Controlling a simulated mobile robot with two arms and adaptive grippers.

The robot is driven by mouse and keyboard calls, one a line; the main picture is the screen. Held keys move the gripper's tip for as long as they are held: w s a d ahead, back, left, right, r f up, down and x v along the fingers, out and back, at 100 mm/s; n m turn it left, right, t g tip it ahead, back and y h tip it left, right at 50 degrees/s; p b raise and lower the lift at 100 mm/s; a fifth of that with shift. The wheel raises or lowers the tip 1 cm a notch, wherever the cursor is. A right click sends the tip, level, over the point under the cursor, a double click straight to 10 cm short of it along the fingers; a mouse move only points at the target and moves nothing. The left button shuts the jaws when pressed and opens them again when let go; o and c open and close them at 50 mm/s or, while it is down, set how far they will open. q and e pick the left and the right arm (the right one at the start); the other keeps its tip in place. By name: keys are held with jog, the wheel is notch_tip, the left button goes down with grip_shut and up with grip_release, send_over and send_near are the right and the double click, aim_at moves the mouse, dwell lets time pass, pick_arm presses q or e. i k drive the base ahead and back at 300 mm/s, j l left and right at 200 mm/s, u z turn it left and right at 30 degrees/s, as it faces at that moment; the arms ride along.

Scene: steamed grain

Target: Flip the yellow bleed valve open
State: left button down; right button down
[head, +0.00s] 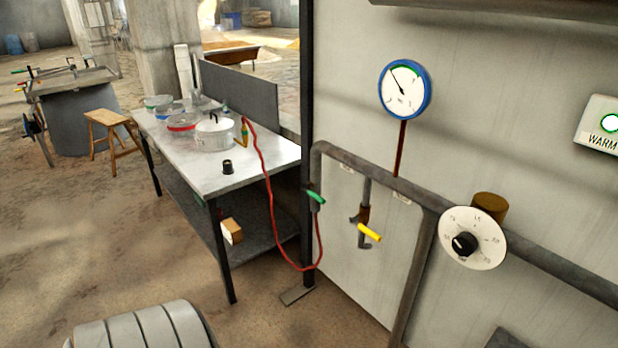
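The yellow bleed valve handle (369,232) is on a short drop pipe below the grey horizontal pipe, at the right of the head view. It slants down to the right from its dark valve body (361,215).
A green valve handle (316,197) with a red hose (270,200) is left of it. A dial knob (465,243) and a blue-rimmed gauge (404,89) are on the wall side. A table (270,150) with pots stands left. Floor before the pipes is partly clear.

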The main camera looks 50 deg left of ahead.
aim_at(366, 230)
jog(key=u, duration=1.3)
jog(key=i+j+u, duration=0.2)
jog(key=i+j, duration=0.2)
jog(key=j, duration=0.1)
